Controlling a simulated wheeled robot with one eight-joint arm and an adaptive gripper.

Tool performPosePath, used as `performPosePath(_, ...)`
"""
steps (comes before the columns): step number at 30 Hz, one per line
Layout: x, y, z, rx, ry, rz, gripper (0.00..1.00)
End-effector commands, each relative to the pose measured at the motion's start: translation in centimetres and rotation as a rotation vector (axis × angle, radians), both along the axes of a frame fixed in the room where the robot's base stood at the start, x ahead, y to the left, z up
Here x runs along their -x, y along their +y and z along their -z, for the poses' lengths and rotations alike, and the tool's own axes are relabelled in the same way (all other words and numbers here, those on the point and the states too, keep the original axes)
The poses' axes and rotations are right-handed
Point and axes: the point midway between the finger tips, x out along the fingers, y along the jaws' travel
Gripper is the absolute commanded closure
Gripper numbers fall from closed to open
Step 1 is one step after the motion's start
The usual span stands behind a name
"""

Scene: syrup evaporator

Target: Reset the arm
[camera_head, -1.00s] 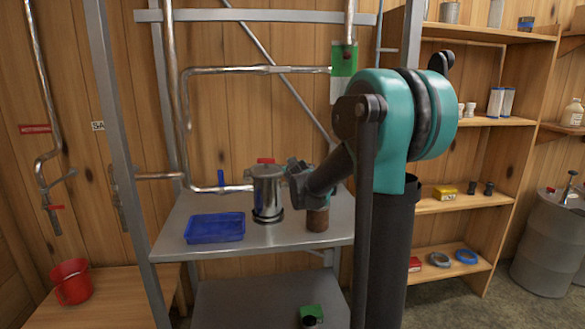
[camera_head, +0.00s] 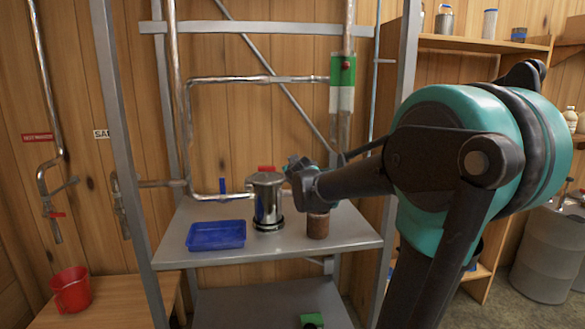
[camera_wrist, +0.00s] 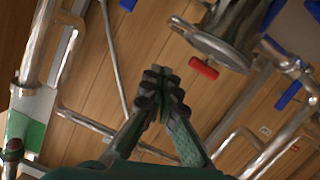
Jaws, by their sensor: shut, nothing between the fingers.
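My gripper (camera_wrist: 160,80) is shut with nothing between its fingers in the wrist view. In the head view my arm reaches left from the right side, and its wrist end is just right of the steel canister and above the shelf; the fingertips are hard to make out there. The steel canister (camera_head: 268,203) with a red-topped lid stands upright on the grey metal shelf (camera_head: 205,258). It also shows in the wrist view (camera_wrist: 228,40), apart from the fingers. A brown cylinder (camera_head: 318,226) stands on the shelf below my wrist.
A blue tray (camera_head: 216,235) lies left of the canister. Steel pipes (camera_head: 260,79) and a green-marked sight tube (camera_head: 342,82) are on the wall behind. A metal upright (camera_head: 398,130) stands near my arm. A red bucket (camera_head: 71,290) sits on the low wooden bench.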

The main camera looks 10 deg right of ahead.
Motion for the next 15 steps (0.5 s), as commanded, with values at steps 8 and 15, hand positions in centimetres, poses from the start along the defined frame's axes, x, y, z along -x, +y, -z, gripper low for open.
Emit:
performPosePath(8, 2.7, -1.3, 2.6, -0.02, 0.063, 0.043, 1.0)
performPosePath(15, 12.0, -4.8, 14.0, -0.106, 0.35, 0.17, 1.0)
